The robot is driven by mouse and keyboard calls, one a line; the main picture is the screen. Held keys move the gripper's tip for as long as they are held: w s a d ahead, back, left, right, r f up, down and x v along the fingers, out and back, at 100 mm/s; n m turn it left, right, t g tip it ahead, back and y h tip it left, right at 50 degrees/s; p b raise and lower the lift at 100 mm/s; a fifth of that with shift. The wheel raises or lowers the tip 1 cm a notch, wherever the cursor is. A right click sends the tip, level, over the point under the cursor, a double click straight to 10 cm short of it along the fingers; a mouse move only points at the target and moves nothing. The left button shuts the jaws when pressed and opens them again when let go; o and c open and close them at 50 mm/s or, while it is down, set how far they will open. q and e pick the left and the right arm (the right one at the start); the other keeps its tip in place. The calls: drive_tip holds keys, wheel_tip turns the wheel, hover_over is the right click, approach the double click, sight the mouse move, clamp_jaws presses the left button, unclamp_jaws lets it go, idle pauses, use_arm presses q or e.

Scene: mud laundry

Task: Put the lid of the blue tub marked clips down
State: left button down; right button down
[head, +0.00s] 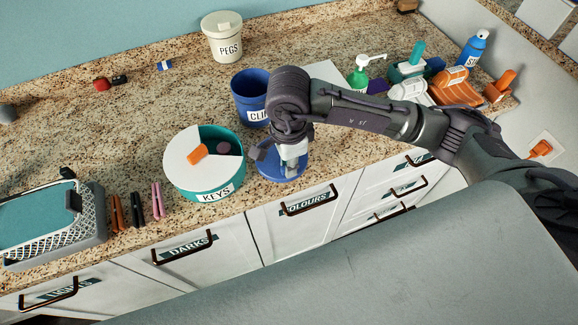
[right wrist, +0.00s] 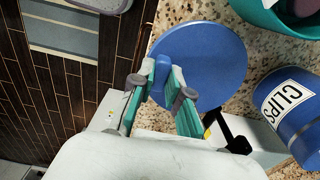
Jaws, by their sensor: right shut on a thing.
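The blue tub marked CLIPS (head: 248,97) stands open on the counter, partly hidden by my right arm. It also shows at the right of the right wrist view (right wrist: 292,112). The round blue lid (head: 277,174) is apart from the tub, near the counter's front edge. In the right wrist view the lid (right wrist: 212,58) is flat side on, with a raised blue grip between the fingers. My right gripper (head: 291,152) is shut on this grip, and its fingers also show in the wrist view (right wrist: 160,88). Whether the lid touches the counter cannot be told. My left gripper is not in view.
A teal KEYS tub (head: 201,181) with a partly open top stands left of the lid. A white PEGS tub (head: 222,38) is at the back. Bottles and an orange brush (head: 503,82) stand at the right. Clothes pegs (head: 137,209) and a basket (head: 45,222) lie left.

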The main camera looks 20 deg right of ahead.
wheel_tip(320, 180, down, 2)
drive_tip(key=shift+d+f+p, duration=0.1)
drive_tip(key=shift+f+p, duration=0.15)
drive_tip(key=shift+p, duration=0.25)
drive_tip(key=shift+f, duration=0.35)
drive_tip(key=shift+f, duration=0.2)
drive_tip(key=c, duration=1.1)
unclamp_jaws()
drive_tip(key=shift+c, duration=0.2)
